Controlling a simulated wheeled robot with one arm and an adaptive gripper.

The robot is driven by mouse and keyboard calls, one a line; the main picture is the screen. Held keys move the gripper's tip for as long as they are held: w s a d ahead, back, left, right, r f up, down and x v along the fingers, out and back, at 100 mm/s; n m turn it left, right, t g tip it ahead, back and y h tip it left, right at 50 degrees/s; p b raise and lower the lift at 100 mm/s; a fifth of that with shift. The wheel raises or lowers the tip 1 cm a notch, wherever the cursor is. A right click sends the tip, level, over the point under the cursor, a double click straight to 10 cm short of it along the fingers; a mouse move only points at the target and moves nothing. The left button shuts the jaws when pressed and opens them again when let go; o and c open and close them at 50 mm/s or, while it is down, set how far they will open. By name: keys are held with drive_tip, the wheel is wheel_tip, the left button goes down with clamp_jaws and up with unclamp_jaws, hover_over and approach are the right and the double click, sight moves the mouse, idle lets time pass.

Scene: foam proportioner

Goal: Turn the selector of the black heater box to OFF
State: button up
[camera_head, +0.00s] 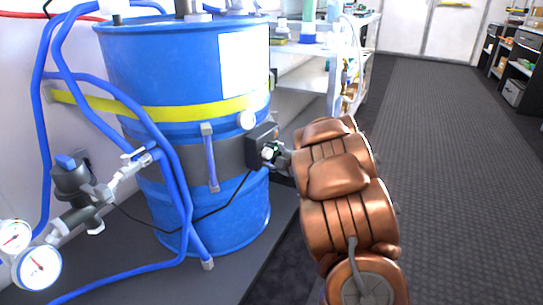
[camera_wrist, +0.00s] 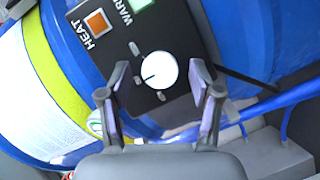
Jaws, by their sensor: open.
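The black heater box (camera_head: 257,151) is mounted on the blue drum's side in the head view. In the wrist view its black face (camera_wrist: 185,35) carries a round white selector (camera_wrist: 159,70) with a dark pointer line toward the lower left. Small pale marks sit around the selector, too small to read. An orange light labelled HEAT (camera_wrist: 97,23) and a green light labelled WARM (camera_wrist: 139,4) are above it. My gripper (camera_wrist: 160,76) is open, with one finger on each side of the selector and visible gaps to it. In the head view my gripper (camera_head: 272,153) is small at the box.
The blue drum (camera_head: 185,65) has a yellow band and a grey heater band. Blue hoses (camera_head: 170,150), a valve and gauges (camera_head: 38,268) are at the left. A black cable hangs from the box. A shelf (camera_head: 305,75) stands behind; the floor at the right is clear.

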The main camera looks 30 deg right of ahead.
drive_tip(key=s+d+r, duration=0.1)
drive_tip(key=s+r, duration=0.1)
drive_tip(key=s, duration=0.9)
drive_tip(key=shift+s, duration=0.4)
drive_tip(key=shift+r, duration=0.1)
